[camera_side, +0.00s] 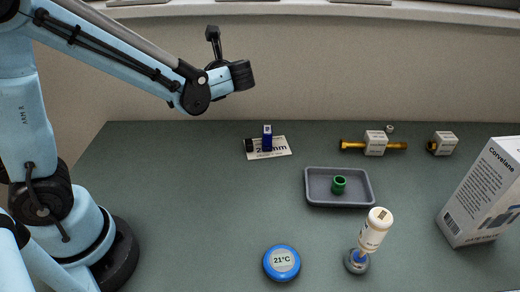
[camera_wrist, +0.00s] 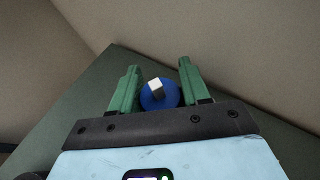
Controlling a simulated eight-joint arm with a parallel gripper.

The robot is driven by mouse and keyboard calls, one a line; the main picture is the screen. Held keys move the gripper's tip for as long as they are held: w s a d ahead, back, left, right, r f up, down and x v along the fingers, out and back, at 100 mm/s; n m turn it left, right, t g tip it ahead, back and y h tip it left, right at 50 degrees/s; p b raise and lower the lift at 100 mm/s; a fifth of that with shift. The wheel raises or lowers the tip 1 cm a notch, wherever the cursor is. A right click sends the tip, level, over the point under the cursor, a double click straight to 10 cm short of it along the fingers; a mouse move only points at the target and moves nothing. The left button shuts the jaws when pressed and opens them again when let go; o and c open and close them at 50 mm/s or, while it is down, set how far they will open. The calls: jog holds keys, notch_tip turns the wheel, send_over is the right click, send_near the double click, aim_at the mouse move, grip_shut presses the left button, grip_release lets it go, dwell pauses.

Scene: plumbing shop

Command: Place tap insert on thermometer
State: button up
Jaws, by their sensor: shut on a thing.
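My gripper (camera_wrist: 159,88) shows in the wrist view with two green fingers. They are shut on a round blue part with a pale square stem, which I take for the tap insert (camera_wrist: 158,99). In the side view my wrist (camera_side: 238,76) is raised high above the back left of the table; the fingers and held part do not show there. The thermometer (camera_side: 282,263), a round blue disc with a pale face reading 21°C, lies on the table at the front, well away from and below my gripper.
A grey tray (camera_side: 318,202) holds a green ring (camera_side: 339,184). A white bottle-like part (camera_side: 375,230) leans on a grey-blue base right of the thermometer. A Corvelane box (camera_side: 484,200) stands at right. A card (camera_side: 281,147) and brass pieces (camera_side: 352,145) lie behind.

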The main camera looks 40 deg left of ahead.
jog(key=w+d+r+m+t+h, duration=0.1)
jog(key=d+r+m+t, duration=0.15)
jog(key=d, duration=0.35)
jog(key=d+r+m+t+h, duration=0.1)
jog(key=d+m+t, duration=0.25)
jog(key=d, duration=0.35)
jog(key=n+g, duration=1.4)
jog(key=g, duration=0.1)
send_over(147, 139)
notch_tip(147, 139, down, 11)
jog(key=shift+a+f, duration=0.1)
jog(key=shift+f, duration=4.75)
jog(key=shift+f, duration=0.2)
jog(key=o, duration=1.1)
jog(key=shift+c, duration=0.2)
